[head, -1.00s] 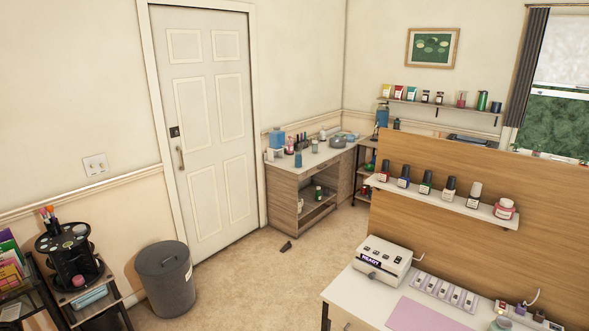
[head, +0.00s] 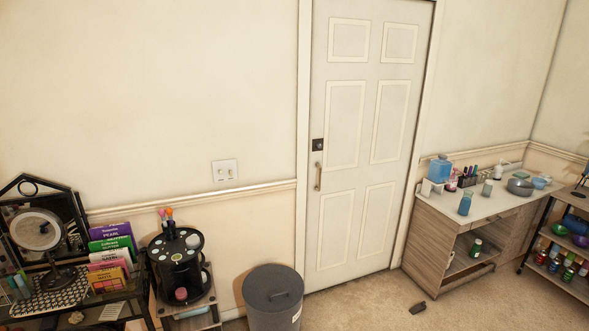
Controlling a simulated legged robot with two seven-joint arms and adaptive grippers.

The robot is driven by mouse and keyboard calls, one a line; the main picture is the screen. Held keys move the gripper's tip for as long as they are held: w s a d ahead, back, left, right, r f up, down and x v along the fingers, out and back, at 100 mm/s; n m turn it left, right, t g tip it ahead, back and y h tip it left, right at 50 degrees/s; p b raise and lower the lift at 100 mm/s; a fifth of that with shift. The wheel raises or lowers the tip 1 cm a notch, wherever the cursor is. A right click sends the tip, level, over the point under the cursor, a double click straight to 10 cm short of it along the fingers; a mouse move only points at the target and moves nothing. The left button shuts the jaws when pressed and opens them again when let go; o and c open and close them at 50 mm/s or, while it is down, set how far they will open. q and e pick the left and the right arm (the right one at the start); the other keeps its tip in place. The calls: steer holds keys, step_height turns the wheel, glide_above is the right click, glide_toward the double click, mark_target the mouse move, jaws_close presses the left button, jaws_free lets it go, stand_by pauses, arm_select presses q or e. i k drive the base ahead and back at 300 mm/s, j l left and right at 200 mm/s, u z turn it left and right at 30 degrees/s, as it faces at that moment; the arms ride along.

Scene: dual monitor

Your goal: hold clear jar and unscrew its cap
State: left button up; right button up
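Neither of my grippers shows in the head view. No jar in view can be surely told as the task's clear jar. On the wooden counter (head: 428,226) at the right stand a bluish see-through jar (head: 465,204) near the front edge and a smaller greyish jar (head: 488,187) behind it. Both are far off and small, and I cannot make out their caps clearly.
A glass shelf with a mirror (head: 37,230) is at far left.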

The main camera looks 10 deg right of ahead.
mark_target(487, 190)
steer(key=i+z, duration=0.3)
steer(key=i, duration=0.25)
steer(key=i+j+z, duration=0.15)
steer(key=i+z, duration=0.2)
steer(key=i, duration=0.2)
steer(key=i+l+z, duration=0.25)
steer(key=i+z, duration=0.7)
steer(key=i+j+z, duration=0.15)
steer(key=i+z, duration=0.35)
steer(key=i, duration=0.15)
steer(key=i+l, duration=0.1)
steer(key=i, duration=0.4)
steer(key=i+l+u, duration=0.1)
steer(key=i, duration=0.4)
steer(key=i+l+u, duration=0.1)
steer(key=i, duration=0.35)
steer(key=i+l, duration=0.3)
steer(key=i, duration=0.2)
